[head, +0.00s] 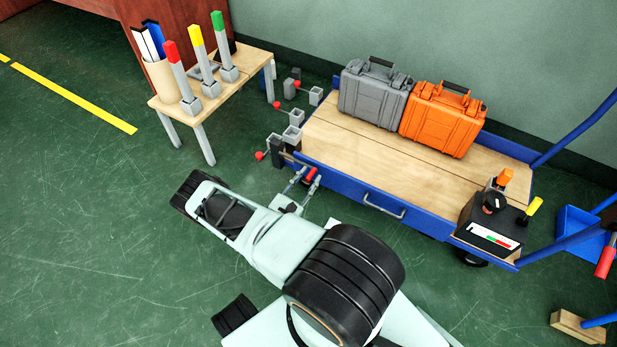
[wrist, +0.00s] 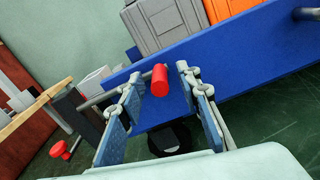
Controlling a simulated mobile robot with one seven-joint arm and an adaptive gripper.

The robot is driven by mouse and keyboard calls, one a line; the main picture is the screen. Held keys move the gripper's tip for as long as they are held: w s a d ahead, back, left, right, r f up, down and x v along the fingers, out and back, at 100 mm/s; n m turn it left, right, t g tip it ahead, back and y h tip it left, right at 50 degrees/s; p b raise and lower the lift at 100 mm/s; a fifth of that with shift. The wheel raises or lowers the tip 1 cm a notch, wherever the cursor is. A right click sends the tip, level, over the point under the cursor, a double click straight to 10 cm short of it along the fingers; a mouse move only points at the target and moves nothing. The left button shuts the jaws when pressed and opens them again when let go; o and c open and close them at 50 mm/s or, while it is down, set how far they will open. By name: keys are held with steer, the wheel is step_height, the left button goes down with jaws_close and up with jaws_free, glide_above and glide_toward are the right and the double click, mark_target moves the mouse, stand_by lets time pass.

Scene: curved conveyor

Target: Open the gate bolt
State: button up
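The gate bolt has a red knob (head: 311,174) at the front left corner of the blue cart. In the wrist view the red knob (wrist: 160,80) shows between my two fingers, with a grey rod (wrist: 100,98) running left towards a dark post. My gripper (head: 303,182) reaches in from the front and is open. In the wrist view its fingers (wrist: 159,73) stand on either side of the knob, with visible gaps. I cannot tell how far the knob lies beyond the fingertips. The rod's far end is partly hidden by the left finger.
The blue cart side (wrist: 240,65) lies close behind and right of the fingers. A grey case (head: 374,95) and an orange case (head: 442,118) stand on the cart. Another red knob (head: 260,155) is left of the posts. A small table (head: 235,85) with coloured levers stands back left.

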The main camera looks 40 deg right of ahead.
jaws_close()
steer(key=shift+s+d, duration=0.2)
steer(key=shift+s, duration=0.3)
steer(key=shift+s+d, duration=0.15)
steer(key=shift+s, duration=0.3)
jaws_free()
steer(key=shift+r, duration=0.1)
